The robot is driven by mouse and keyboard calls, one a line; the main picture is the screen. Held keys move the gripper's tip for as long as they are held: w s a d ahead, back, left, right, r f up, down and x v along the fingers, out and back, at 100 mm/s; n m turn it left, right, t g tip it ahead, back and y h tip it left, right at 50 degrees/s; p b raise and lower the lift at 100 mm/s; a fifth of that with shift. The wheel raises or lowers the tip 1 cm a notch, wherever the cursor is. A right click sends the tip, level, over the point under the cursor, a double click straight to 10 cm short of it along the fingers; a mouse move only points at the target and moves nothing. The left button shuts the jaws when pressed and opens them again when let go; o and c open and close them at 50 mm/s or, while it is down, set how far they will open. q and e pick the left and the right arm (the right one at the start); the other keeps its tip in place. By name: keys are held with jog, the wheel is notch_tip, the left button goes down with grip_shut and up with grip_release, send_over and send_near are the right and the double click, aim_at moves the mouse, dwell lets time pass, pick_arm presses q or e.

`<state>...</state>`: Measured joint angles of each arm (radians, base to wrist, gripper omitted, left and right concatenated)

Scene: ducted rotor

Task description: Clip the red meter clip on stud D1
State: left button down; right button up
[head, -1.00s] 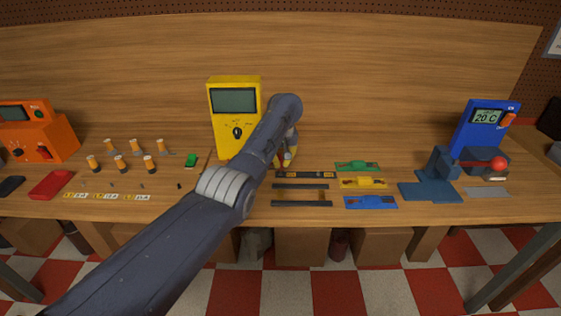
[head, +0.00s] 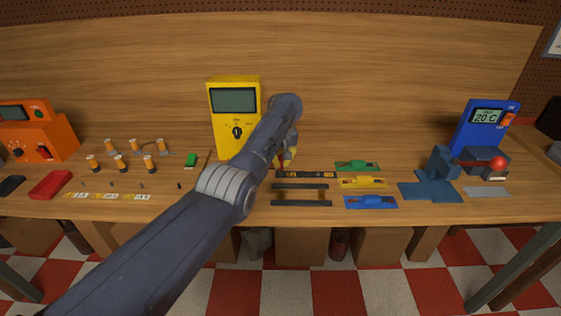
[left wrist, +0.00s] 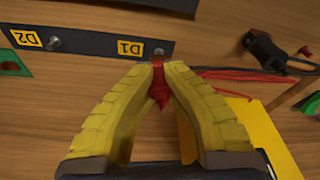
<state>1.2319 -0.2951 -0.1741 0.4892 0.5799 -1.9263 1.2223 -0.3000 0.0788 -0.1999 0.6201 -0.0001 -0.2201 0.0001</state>
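The red meter clip (left wrist: 158,85) is between the yellow fingertips of my left gripper (left wrist: 160,75) in the left wrist view. The fingers close together on it. The D1 stud (left wrist: 160,51) stands on a dark strip (left wrist: 100,46), beside a yellow D1 label (left wrist: 130,48). The clip's upper end is just below the stud in this view; I cannot tell whether they touch. The D2 stud (left wrist: 54,43) is further left on the strip. In the head view, my left gripper (head: 289,158) is partly hidden by its arm, near the strip (head: 306,174). My right gripper is not seen.
The yellow meter (head: 235,112) stands behind my left arm. Green (head: 358,165), yellow (head: 363,182) and blue (head: 371,202) plates lie right of the strips. Red leads (left wrist: 238,76) and a dark cylindrical piece (left wrist: 263,45) lie right of the fingers.

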pick_arm(q)
jog(key=shift+f, duration=0.95)
jog(key=c, duration=1.5)
grip_release()
jog(key=shift+s+d+r, duration=0.1)
jog(key=shift+d+r, duration=0.05)
jog(key=shift+r, duration=0.6)
jog(key=r, duration=0.3)
jog(key=s+r, duration=0.1)
jog(key=r, duration=0.3)
jog(key=s+r, duration=0.1)
jog(key=r, duration=0.2)
jog(key=shift+d+r, duration=0.15)
